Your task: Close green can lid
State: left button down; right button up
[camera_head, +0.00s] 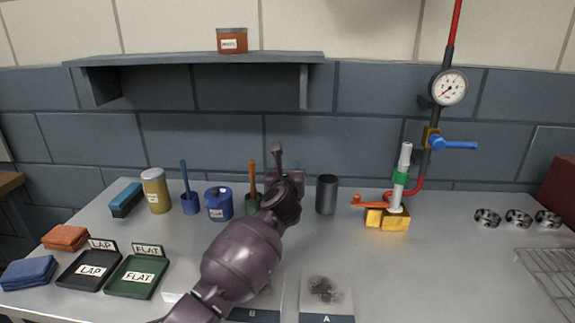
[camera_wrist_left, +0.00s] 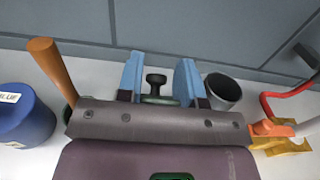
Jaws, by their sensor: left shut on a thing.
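The green can lid shows in the left wrist view as a dark knob (camera_wrist_left: 155,83) on a dark green top, between the two blue fingers of my left gripper (camera_wrist_left: 160,92). The fingers are shut on the lid, one on each side of the knob. In the head view my left gripper (camera_head: 286,180) is over the back middle of the table and hides the lid and the green can. The can's body is hidden in the wrist view too, so I cannot tell whether the lid sits flush on it. My right gripper is not in view.
A blue can (camera_head: 218,203) and a green pot with an orange-handled tool (camera_head: 253,178) stand just left of my gripper. A dark open cup (camera_head: 326,194) stands close on its right. The yellow-based valve fixture (camera_head: 388,219) is further right. The wall is close behind.

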pick_arm(q)
jog(key=shift+s+f+p, duration=0.95)
jog(key=shift+s+f, duration=0.2)
jog(key=shift+s, duration=0.1)
jog(key=shift+s+f+p, duration=0.3)
jog(key=shift+s+f, duration=0.1)
jog(key=shift+f, duration=0.15)
jog(key=c, duration=1)
grip_release()
jog(key=shift+o, duration=1.1)
jog(key=shift+r, duration=0.2)
